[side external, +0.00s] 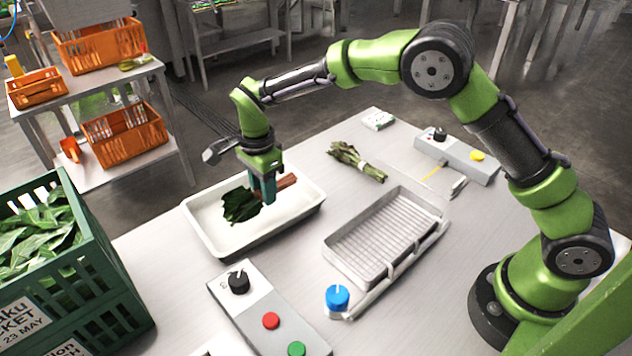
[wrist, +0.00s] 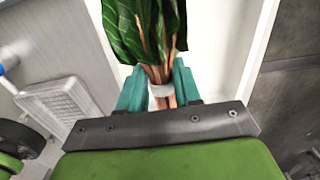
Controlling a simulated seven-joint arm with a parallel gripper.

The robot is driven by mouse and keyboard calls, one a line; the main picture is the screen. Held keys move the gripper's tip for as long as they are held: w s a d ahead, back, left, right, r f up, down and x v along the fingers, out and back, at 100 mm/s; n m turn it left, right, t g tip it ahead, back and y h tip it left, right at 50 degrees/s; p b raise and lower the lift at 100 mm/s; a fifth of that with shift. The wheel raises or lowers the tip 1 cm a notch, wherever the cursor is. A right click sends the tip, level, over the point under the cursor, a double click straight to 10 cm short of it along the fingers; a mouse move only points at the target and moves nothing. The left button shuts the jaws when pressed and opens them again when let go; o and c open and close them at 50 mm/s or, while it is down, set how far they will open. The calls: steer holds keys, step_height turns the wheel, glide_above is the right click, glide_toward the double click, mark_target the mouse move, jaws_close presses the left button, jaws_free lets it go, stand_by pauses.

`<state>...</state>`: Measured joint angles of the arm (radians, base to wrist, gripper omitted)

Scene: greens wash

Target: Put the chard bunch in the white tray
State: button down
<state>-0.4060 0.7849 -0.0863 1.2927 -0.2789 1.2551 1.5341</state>
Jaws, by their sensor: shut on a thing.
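The chard bunch (side external: 241,205) has dark green leaves and reddish-brown stalks with a pale band, seen close in the wrist view (wrist: 148,30). My gripper (side external: 263,196) is shut on its stalks near the band; its teal fingers (wrist: 160,90) stand on both sides of them. The white tray (side external: 228,250) is on the table at the left of centre in the side view. The bunch and my gripper are over the tray's inside. I cannot tell whether the bunch touches the tray floor.
Another green bunch (side external: 357,160) lies on the table behind. A metal rack tray (side external: 385,235) is right of the white tray. A control box with buttons (side external: 265,310) is in front, a second box (side external: 457,157) at the back right. A green crate of leaves (side external: 110,270) stands left.

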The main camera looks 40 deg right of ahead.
mark_target(267, 216)
steer(key=shift+f, duration=2.4)
steer(key=shift+f, duration=0.1)
steer(key=c, duration=0.8)
jaws_free()
